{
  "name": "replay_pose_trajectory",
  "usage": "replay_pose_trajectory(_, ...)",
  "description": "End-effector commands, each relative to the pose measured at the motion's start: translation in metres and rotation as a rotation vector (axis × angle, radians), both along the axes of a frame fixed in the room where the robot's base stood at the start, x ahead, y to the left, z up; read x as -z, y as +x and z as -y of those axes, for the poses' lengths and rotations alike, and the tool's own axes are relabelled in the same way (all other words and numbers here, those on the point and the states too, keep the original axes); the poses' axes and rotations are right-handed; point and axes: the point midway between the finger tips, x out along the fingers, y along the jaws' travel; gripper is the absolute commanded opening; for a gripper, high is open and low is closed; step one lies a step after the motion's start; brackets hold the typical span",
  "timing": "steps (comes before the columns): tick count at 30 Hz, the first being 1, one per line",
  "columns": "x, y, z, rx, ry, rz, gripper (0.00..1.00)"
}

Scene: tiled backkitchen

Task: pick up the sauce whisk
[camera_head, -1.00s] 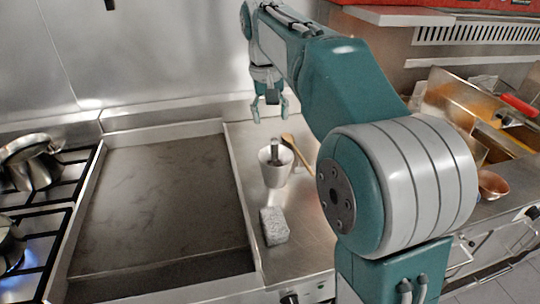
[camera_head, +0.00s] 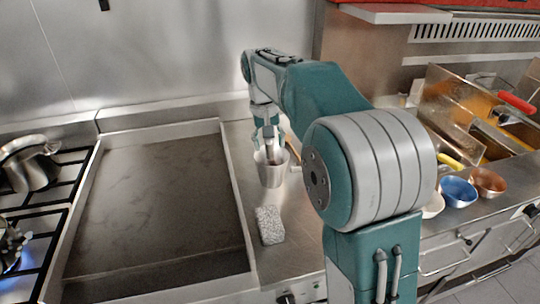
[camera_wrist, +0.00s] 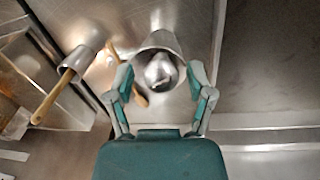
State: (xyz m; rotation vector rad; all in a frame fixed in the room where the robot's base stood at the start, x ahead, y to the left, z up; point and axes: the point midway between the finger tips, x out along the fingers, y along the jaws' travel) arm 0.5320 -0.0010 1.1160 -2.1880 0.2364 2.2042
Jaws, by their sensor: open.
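The sauce whisk (camera_head: 270,157) stands in a metal cup (camera_head: 271,176) on the steel counter, with only its grey upper part showing above the rim. In the wrist view, the end of the whisk (camera_wrist: 160,72) shows as a shiny rounded shape in front of the cup (camera_wrist: 158,42). My gripper (camera_head: 268,137) is open, pointing down just above the cup. In the wrist view my gripper (camera_wrist: 162,78) has one finger on each side of the whisk, with gaps between. The whisk's lower part is hidden in the cup.
A speckled sponge (camera_head: 269,225) lies in front of the cup. A wooden spoon (camera_wrist: 136,94) lies close beside it, mostly hidden in the head view. A flat griddle (camera_head: 160,200) and a gas stove (camera_head: 30,225) are at left. Bowls (camera_head: 458,191) stand at right.

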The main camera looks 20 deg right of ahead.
Motion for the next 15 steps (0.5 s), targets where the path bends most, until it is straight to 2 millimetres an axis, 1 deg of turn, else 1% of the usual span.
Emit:
replay_pose_trajectory(1,0.008,0.000,0.000,0.000,-0.001,-0.002,0.68)
replay_pose_trajectory(4,0.017,0.000,0.000,-0.001,-0.001,-0.001,0.68)
replay_pose_trajectory(11,0.019,0.000,0.000,-0.001,-0.001,0.001,0.68)
replay_pose_trajectory(12,0.019,0.000,0.000,-0.001,-0.001,0.001,0.64)
replay_pose_trajectory(14,0.019,0.000,0.000,-0.001,-0.001,0.001,0.37)
replay_pose_trajectory(15,0.019,0.000,0.000,-0.001,-0.001,0.001,0.19)
